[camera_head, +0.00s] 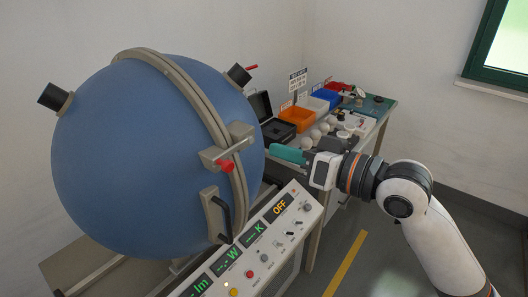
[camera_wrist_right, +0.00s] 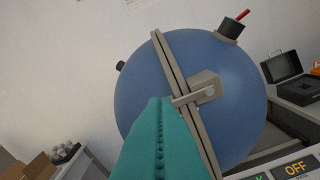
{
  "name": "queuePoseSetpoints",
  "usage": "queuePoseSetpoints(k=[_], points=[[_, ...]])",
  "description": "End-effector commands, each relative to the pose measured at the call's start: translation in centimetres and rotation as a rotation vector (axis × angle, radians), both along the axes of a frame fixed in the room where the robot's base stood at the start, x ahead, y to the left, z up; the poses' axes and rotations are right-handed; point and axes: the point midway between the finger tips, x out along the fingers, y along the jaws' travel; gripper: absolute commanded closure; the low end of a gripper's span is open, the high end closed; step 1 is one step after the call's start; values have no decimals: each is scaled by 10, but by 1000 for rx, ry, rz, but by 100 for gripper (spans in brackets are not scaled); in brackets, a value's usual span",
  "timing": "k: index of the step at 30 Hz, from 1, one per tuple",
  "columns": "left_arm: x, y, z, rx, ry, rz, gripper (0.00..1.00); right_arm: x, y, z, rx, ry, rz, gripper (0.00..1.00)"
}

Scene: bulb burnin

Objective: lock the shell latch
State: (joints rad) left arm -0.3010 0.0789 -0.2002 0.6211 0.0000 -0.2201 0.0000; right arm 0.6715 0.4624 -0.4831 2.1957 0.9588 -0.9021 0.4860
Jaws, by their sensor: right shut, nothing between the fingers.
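The shell is a large blue sphere (camera_head: 110,150) with a beige seam band. The shell latch (camera_head: 238,140) is a beige block and bar at the seam, with a red knob (camera_head: 227,166) on the bar. In the right wrist view, the latch (camera_wrist_right: 205,86) lies just beyond the fingers; its red knob does not show there. My right gripper (camera_head: 287,154) has teal fingers, shut and empty, pointing left toward the sphere. It appears to the right of the latch, apart from it. The fingers (camera_wrist_right: 160,140) fill the lower middle of the wrist view. My left gripper is not in view.
A black handle (camera_head: 223,214) sits on the seam below the latch. A control panel (camera_head: 250,250) reading OFF stands in front of the sphere. Behind my gripper, a bench holds an open black case (camera_head: 277,131), an orange bin (camera_head: 297,117) and several pale bulbs (camera_head: 314,133).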

Motion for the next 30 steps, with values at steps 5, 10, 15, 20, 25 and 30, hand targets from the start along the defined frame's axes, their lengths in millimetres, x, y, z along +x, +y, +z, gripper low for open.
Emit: queuePoseSetpoints(k=[5, 10, 15, 20, 25, 30], points=[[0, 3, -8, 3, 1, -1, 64, -10, -17, 0, -1, 0, -3, 100], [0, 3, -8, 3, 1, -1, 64, -13, -20, 2, 0, 1, 0, 100], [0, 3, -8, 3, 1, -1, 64, -13, -20, 2, 0, 1, 0, 100], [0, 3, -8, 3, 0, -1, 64, -5, -22, -4, 4, 12, -18, 100], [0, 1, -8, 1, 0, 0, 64, 50, -45, -56, 17, 87, -151, 100], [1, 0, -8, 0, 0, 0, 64, 108, -86, -165, -26, 199, -346, 100]])
